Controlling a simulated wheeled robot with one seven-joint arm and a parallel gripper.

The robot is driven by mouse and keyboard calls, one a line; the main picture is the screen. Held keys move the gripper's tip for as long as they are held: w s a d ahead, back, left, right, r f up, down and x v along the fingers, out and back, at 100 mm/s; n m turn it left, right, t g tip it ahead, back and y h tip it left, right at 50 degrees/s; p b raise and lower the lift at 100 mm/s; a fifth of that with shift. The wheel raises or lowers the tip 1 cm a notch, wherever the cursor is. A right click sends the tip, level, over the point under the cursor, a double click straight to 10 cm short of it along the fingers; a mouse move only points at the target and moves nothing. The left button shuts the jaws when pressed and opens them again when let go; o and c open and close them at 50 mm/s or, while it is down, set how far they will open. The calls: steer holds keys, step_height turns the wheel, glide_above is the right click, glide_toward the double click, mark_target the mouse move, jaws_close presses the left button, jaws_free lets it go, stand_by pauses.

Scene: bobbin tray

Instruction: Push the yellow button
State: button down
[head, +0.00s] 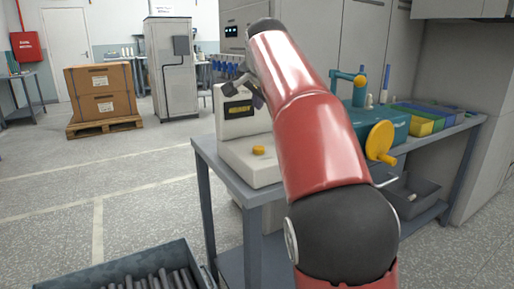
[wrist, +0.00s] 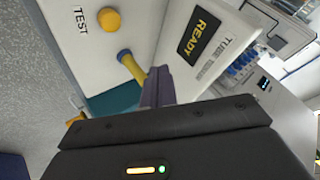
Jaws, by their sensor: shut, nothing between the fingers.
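The yellow button (head: 258,150) is a small round knob on the low front deck of a white test unit (head: 233,156). In the wrist view the button (wrist: 109,20) is at the top left, next to the word TEST. The unit's upright panel has a dark display (wrist: 198,36) reading READY. My gripper (head: 257,101) is in front of that panel, above and apart from the button. In the wrist view my gripper's fingers (wrist: 157,84) are shut together with nothing between them, and the button lies beyond them to the upper left.
The unit stands on a grey workbench (head: 230,178). To its right are a teal machine with a yellow handwheel (head: 380,141) and coloured bins (head: 418,122). A yellow rod with a blue end (wrist: 131,66) shows near my fingers. A dark crate of rods (head: 75,283) is at the lower left.

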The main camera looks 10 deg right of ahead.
mark_target(259, 149)
steer(key=shift+f, duration=0.1)
step_height(259, 149, down, 9)
steer(key=b, duration=0.5)
stand_by(2.2)
steer(key=shift+f, duration=0.25)
steer(key=shift+f+b, duration=0.55)
steer(key=shift+b, duration=0.15)
stand_by(0.5)
steer(key=shift+r, duration=0.1)
steer(key=shift+r+p, duration=0.85)
steer(key=shift+p, duration=0.15)
